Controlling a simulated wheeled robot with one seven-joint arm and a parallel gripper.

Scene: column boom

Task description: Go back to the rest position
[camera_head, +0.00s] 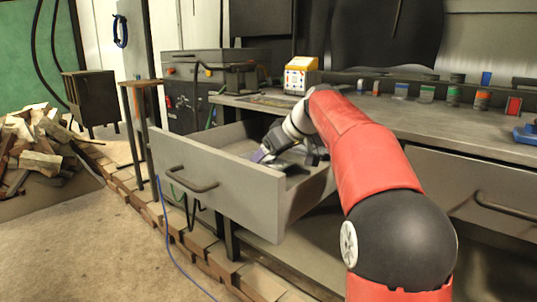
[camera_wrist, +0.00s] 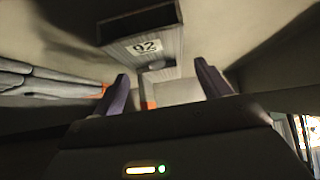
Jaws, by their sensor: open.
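My red arm reaches over the workbench into an open grey drawer (camera_head: 250,200). My gripper (camera_head: 262,156) is inside the drawer, near its front panel. In the wrist view, the two purple-grey fingers of my gripper (camera_wrist: 163,80) stand apart. A grey block with a white "92" label (camera_wrist: 146,46) lies ahead, beyond the fingertips. Nothing is clearly held between the fingers, though the dark gripper body hides the lower part of the view.
A grey item with an orange end (camera_wrist: 50,80) lies left of the fingers. The workbench top (camera_head: 390,118) carries a yellow-and-white box (camera_head: 299,76) and several small containers. A closed drawer (camera_head: 485,195) is at right.

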